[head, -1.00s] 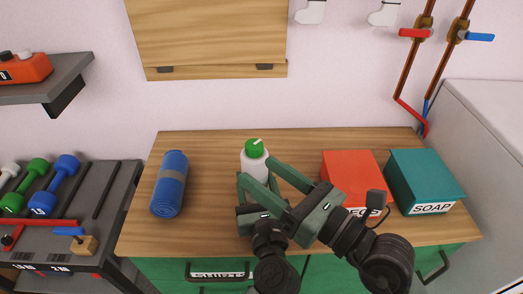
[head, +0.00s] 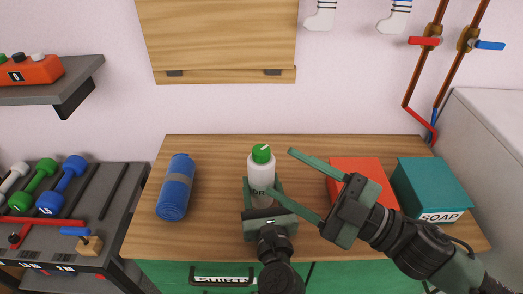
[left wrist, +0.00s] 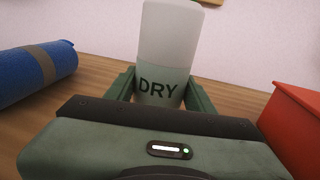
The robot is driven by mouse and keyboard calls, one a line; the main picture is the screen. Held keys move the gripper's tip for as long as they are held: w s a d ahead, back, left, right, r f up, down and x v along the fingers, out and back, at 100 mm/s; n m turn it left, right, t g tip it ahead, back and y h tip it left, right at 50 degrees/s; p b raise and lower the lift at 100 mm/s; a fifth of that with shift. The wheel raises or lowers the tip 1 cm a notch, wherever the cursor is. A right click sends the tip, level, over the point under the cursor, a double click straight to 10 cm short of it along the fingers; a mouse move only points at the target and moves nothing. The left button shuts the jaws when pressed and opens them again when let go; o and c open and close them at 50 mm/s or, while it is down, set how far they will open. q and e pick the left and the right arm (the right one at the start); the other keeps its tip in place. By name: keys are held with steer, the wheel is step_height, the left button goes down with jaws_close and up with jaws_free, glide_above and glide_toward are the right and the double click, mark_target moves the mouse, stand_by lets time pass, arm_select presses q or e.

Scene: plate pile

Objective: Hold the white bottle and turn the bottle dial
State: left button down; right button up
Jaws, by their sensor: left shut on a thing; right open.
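The white bottle (head: 261,172) stands upright on the wooden counter in the head view, with its green dial (head: 261,153) on top. The dial carries a white pointer mark. My left gripper (head: 262,190) is shut on the lower part of the bottle, one finger on each side. In the left wrist view the bottle (left wrist: 168,45) shows the word DRY between the fingers; its top is cut off. My right gripper (head: 300,187) is open and empty, to the right of the bottle, its fingers spread toward it. It is apart from the dial.
A blue rolled mat (head: 176,187) lies on the left of the wooden counter (head: 222,160). A red box (head: 357,171) and a teal SOAP box (head: 431,187) stand to the right, the red one partly behind my right gripper. A dumbbell rack (head: 85,215) is at far left.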

mark_target(268, 157)
steer(key=w+d+f+m+t+h, duration=0.1)
steer(key=w+d+f+m+h, duration=0.35)
steer(key=m, duration=0.45)
steer(key=shift+y, duration=0.45)
steer(key=x, duration=1.1)
steer(key=shift+a+f, duration=0.1)
steer(key=shift+a, duration=0.3)
jaws_close()
steer(key=shift+a+m, duration=0.1)
steer(key=shift+m, duration=0.2)
